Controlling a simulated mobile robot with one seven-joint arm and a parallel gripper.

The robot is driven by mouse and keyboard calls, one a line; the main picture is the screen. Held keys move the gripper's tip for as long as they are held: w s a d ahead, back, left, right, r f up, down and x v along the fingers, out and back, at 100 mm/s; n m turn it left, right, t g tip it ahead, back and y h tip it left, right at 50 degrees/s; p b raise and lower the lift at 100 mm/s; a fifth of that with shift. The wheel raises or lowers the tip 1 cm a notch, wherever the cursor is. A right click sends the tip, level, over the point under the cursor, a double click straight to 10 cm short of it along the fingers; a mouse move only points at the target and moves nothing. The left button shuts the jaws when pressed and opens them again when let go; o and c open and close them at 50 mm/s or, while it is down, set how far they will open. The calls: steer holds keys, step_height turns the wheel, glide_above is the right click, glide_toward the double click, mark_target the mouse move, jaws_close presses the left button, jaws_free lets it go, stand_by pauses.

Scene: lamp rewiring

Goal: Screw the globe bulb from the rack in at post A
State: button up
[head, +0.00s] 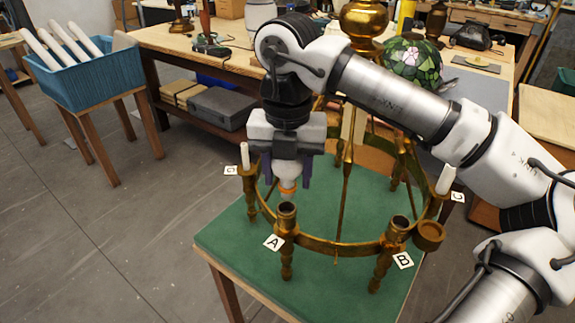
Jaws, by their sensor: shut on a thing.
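My gripper (288,182), pointing down, is shut on a bulb (288,187). Only the bulb's lower end shows below the fingers, with an orange band, so its globe shape is mostly hidden. The bulb is in the air, just above and behind post A (286,217) in the picture, apart from it. Post A is a brass holder with an open, dark socket on top and a white "A" label (273,243) beside it. It stands on the brass ring fixture (330,246). The rack cannot be made out.
Post B (398,228), also open-topped, stands right of A, beside a brass cup (429,236). White candle-like sleeves rise at left (245,156) and right (446,180). The ring stands on a green-topped table (225,240). A blue bin (95,78) and workbench (165,38) are behind.

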mark_target(287, 197)
steer(key=shift+a+f, duration=0.15)
steer(key=shift+f+b, duration=1.05)
steer(key=shift+f, duration=0.35)
steer(key=shift+f+b, duration=0.55)
steer(key=shift+f, duration=0.05)
steer(key=shift+f+b, duration=0.15)
steer(key=shift+b, duration=0.35)
steer(key=o, duration=0.4)
steer(key=c, duration=0.4)
steer(key=m+b, duration=0.2)
steer(key=m, duration=0.2)
steer(key=shift+f, duration=0.15)
steer(key=m+b, duration=0.1)
steer(key=m, duration=0.3)
steer(key=shift+r, duration=0.2)
